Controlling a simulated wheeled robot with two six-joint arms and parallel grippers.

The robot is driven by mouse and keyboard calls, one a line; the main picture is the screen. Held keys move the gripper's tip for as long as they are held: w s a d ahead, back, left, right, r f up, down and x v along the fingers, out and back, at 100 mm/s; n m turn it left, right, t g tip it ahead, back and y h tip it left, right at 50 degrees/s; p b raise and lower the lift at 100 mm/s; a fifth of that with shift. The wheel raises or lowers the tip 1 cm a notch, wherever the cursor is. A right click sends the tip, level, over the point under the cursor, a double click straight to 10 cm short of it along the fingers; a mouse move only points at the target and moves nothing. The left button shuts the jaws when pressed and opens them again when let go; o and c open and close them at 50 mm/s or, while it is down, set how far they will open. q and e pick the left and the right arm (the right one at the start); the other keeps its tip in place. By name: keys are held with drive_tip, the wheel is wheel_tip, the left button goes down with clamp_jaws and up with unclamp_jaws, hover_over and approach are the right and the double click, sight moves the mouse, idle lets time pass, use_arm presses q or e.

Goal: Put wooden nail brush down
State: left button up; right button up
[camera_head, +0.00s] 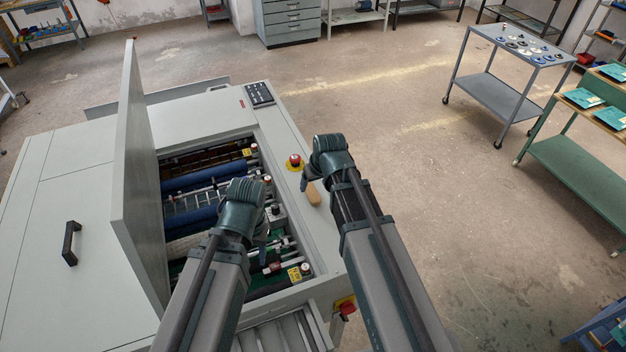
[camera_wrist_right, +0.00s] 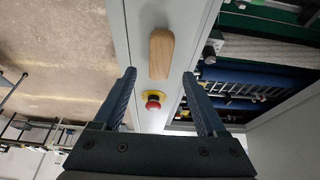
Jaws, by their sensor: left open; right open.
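The wooden nail brush (camera_head: 313,194) lies on the light grey rim of the plate processor (camera_head: 330,240), beside its open bay. In the right wrist view the brush (camera_wrist_right: 161,50) shows as a rounded light wooden block, flat on the rim. My right gripper (camera_wrist_right: 160,75) is open, its fingers apart on either side of the brush's near end with nothing clamped between them. In the head view the right arm's end hides most of that gripper. My left gripper (camera_head: 262,232) is over the open bay, largely hidden by its own wrist; I see nothing held there.
A red emergency button (camera_head: 295,160) on a yellow base sits on the rim close to the brush. The raised cover (camera_head: 140,180) stands left of the bay. Blue rollers (camera_head: 195,180) lie inside. A grey trolley (camera_head: 490,95) stands far right; the floor between is clear.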

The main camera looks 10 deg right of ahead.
drive_tip(key=p+v, duration=0.5)
drive_tip(key=v, duration=0.2)
drive_tip(key=s+a+f+g+h, duration=0.1)
drive_tip(key=s+a, duration=0.3)
drive_tip(key=s, duration=0.4)
drive_tip(key=s+a+f+n+g+h, duration=0.1)
drive_tip(key=s+a+g, duration=0.2)
drive_tip(key=s, duration=0.5)
drive_tip(key=shift+s+a+g, duration=0.3)
drive_tip(key=shift+a+g, duration=0.1)
drive_tip(key=shift+a, duration=0.15)
